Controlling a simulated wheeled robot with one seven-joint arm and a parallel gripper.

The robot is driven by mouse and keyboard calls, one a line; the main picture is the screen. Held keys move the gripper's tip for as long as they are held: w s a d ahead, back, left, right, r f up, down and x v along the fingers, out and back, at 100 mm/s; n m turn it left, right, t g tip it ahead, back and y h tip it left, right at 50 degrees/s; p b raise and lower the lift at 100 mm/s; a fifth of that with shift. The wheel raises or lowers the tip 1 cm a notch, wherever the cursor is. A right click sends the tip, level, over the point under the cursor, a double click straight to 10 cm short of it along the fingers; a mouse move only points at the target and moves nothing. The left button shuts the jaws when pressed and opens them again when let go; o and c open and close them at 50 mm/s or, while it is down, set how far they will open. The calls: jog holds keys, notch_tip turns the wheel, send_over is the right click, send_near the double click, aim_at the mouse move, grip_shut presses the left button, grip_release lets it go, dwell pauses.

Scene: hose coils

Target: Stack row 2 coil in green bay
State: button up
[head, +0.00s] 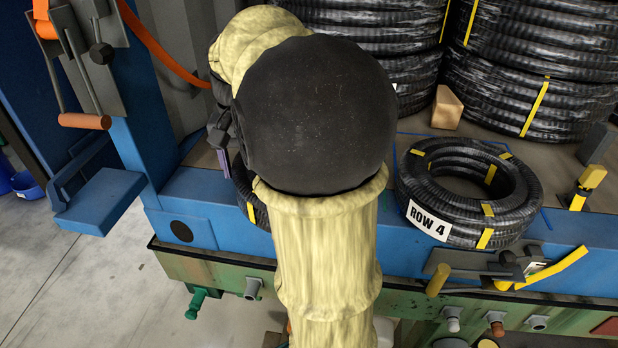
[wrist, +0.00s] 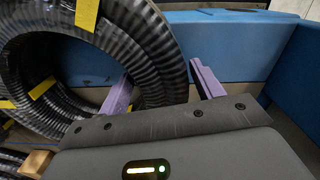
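My gripper (wrist: 165,88) shows two purple fingers in the wrist view. They are spread on either side of the rim of a black ribbed coil with yellow bands (wrist: 158,50). A strip of blue shows between the rim and the right finger, so the gripper looks open. In the head view my arm hides most of this coil; only an edge with a yellow band (head: 251,212) shows. One purple finger (head: 223,158) shows left of my arm. No row label is visible on this coil, and I cannot make out a green bay.
A coil labelled ROW 4 (head: 470,192) lies on the deck at right, within blue lines. Tall coil stacks (head: 533,70) stand behind, with a wooden block (head: 447,108). A blue edge beam (head: 205,195) and a blue post (head: 142,90) bound the deck.

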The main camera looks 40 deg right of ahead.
grip_shut()
jog(key=shift+r, duration=0.15)
jog(key=shift+r+p, duration=0.7)
jog(key=shift+p, duration=0.1)
dwell(0.6)
jog(key=shift+r+p, duration=2.8)
jog(key=shift+r, duration=0.1)
jog(key=shift+c, duration=2)
grip_release()
grip_shut()
